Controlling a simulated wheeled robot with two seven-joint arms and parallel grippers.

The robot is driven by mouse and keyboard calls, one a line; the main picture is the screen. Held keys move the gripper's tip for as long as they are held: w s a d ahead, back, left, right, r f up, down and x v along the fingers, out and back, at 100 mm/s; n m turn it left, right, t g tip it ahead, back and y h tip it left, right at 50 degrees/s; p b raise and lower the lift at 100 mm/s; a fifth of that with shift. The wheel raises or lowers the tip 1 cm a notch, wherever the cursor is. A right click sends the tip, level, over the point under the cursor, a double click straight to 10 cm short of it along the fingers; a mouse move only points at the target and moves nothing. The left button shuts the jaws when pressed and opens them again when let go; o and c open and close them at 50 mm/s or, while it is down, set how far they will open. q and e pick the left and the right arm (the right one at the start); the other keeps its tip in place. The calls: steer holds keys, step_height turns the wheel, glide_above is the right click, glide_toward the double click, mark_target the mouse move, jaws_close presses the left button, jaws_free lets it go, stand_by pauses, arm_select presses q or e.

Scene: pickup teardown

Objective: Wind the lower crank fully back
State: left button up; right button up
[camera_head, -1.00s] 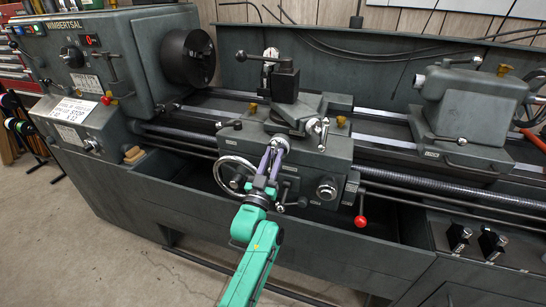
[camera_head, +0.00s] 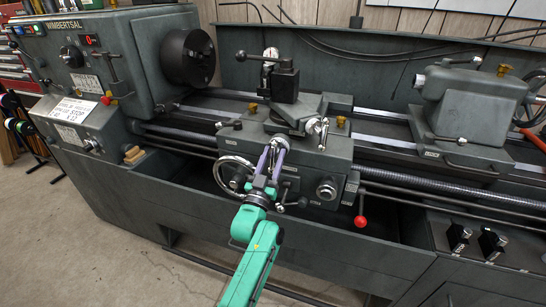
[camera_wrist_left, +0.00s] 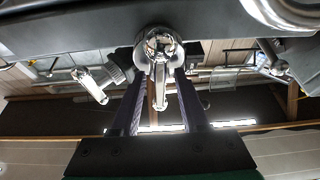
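The lower crank (camera_head: 281,144) is a shiny metal handle on the front of the lathe carriage, below and left of a similar upper crank (camera_head: 323,133). My left gripper (camera_head: 270,160) is at the lower crank, its purple fingers pointing up toward it. In the left wrist view, the crank's hub and handle (camera_wrist_left: 160,85) are centred between the two fingers (camera_wrist_left: 159,88). Gaps show on both sides of the handle; whether the fingertips touch the hub is hard to tell. My right gripper is not in view.
A handwheel (camera_head: 234,174) sits just left of my left gripper. A red-knobbed lever (camera_head: 360,210) hangs to its right. The chuck (camera_head: 188,57) is at the left and the tailstock (camera_head: 465,105) at the right. Open floor (camera_head: 100,245) lies at the front left.

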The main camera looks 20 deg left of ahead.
arm_select(q)
steer(key=shift+s+f, duration=0.25)
steer(key=shift+s, duration=0.1)
steer(key=b+v, duration=0.1)
steer(key=v, duration=1.2)
steer(key=shift+s, duration=0.4)
steer(key=shift+m+h, duration=0.4)
steer(key=shift+m, duration=0.4)
steer(key=p+x, duration=0.1)
steer(key=x, duration=0.6)
steer(key=p+x, duration=0.1)
steer(key=x, duration=0.7)
steer(key=shift+a, duration=0.25)
steer(key=shift+r, duration=0.1)
jaws_close()
